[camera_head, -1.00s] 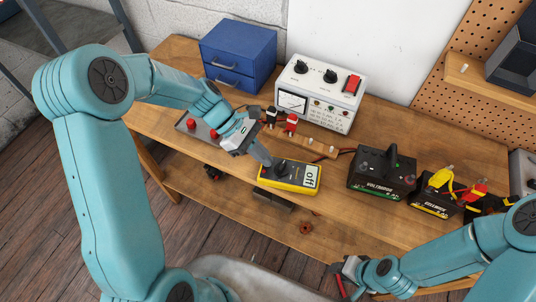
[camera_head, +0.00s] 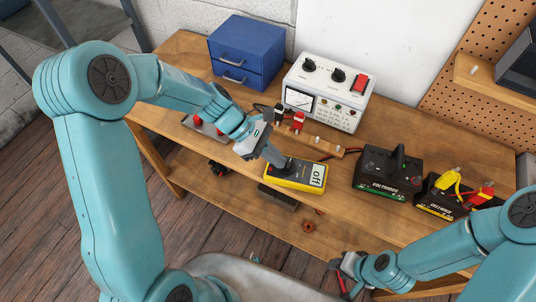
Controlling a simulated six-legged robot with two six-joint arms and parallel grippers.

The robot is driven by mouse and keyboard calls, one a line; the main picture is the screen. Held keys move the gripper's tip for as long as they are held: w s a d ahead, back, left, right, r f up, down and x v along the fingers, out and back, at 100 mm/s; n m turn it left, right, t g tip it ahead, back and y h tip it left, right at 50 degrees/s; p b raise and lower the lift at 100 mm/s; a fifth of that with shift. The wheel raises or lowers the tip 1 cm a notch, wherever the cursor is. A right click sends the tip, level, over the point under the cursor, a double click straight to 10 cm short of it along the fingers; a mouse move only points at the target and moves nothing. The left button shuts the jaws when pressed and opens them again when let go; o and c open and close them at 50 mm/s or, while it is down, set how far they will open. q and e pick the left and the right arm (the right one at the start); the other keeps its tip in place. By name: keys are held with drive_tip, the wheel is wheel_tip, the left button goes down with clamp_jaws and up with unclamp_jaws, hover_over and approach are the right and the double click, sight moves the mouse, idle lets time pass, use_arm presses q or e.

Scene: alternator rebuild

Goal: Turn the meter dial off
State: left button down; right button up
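The yellow meter (camera_head: 309,187) lies face up near the front edge of the wooden bench. The fingers and arm hide most of the dial. I cannot tell whether the fingers are apart or closed on the dial. My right gripper (camera_head: 341,276) is at the bottom, in front of the bench and well away from the meter. Its red-tipped finger shows, but its opening is unclear.
A white test box (camera_head: 328,93) with knobs and a red switch stands behind the meter, beside a blue drawer cabinet (camera_head: 243,52). Black batteries (camera_head: 386,172) with yellow and red clamps stand to the right. A wooden strip with red and black clips lies between the meter and the test box.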

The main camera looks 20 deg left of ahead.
use_arm(q)
drive_tip(key=shift+s+d, duration=0.1)
drive_tip(key=shift+s, duration=0.15)
drive_tip(key=shift+s+d, duration=0.1)
drive_tip(key=shift+d, duration=0.05)
